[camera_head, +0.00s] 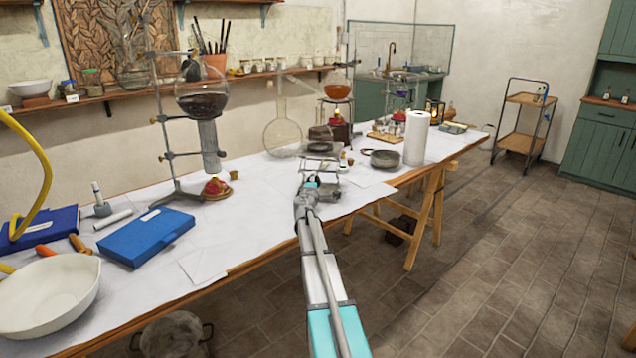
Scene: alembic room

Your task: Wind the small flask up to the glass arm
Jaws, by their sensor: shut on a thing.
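My gripper (312,184) is at the front edge of the table, far out along my arm. It is at a small metal stand (322,163) that looks like a jack with a flat top. The fingers look closed, probably on the stand's knob, but the gripper hides what they hold. A clear round flask with a tall neck (282,137) stands just behind and left of the stand. A thin glass arm (304,86) slopes down to the right above the table, near a flask of orange liquid (337,91). I cannot make out a separate small flask on the stand.
A large dark-filled flask (202,102) hangs on a metal stand over a red burner (215,187). A black pan (383,158) and paper roll (416,138) stand right of my gripper. A blue case (146,236) and white bowl (47,293) are at left.

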